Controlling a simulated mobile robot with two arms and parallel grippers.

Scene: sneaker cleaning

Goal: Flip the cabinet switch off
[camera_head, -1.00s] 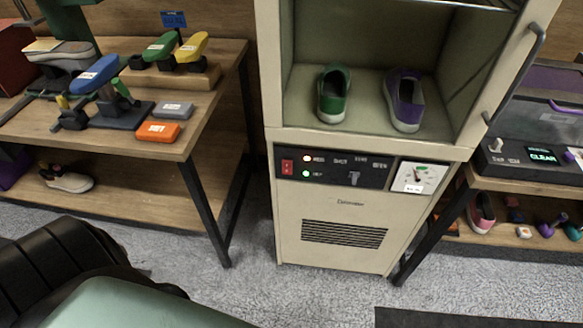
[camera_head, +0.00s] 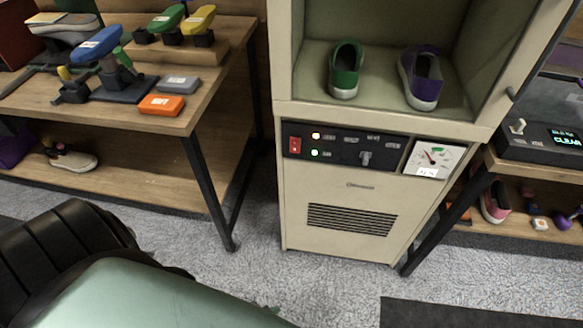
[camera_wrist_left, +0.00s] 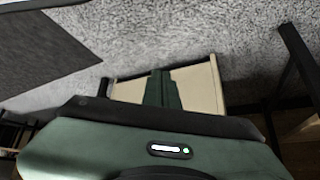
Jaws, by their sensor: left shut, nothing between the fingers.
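The cream cabinet (camera_head: 300,215) stands at the centre of the head view. Its black control panel (camera_head: 340,157) carries a red rocker switch (camera_head: 295,145) at the left end. Two small lights beside the switch are lit, the lower one greenish. A grey knob (camera_head: 365,158) and a white dial gauge (camera_head: 434,159) are further right. My left arm's green body (camera_head: 150,302) is low in the head view, apart from the panel. In the left wrist view my left gripper (camera_wrist_left: 159,75) is shut and empty, with part of the cabinet (camera_wrist_left: 207,85) beyond it. My right gripper is not in view.
A green shoe (camera_head: 345,70) and a purple shoe (camera_head: 421,78) stand inside the open cabinet. A wooden table (camera_head: 30,112) with shoe stands is at left. Another shelf (camera_head: 540,170) is at right. The carpet (camera_head: 300,280) before the cabinet is clear.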

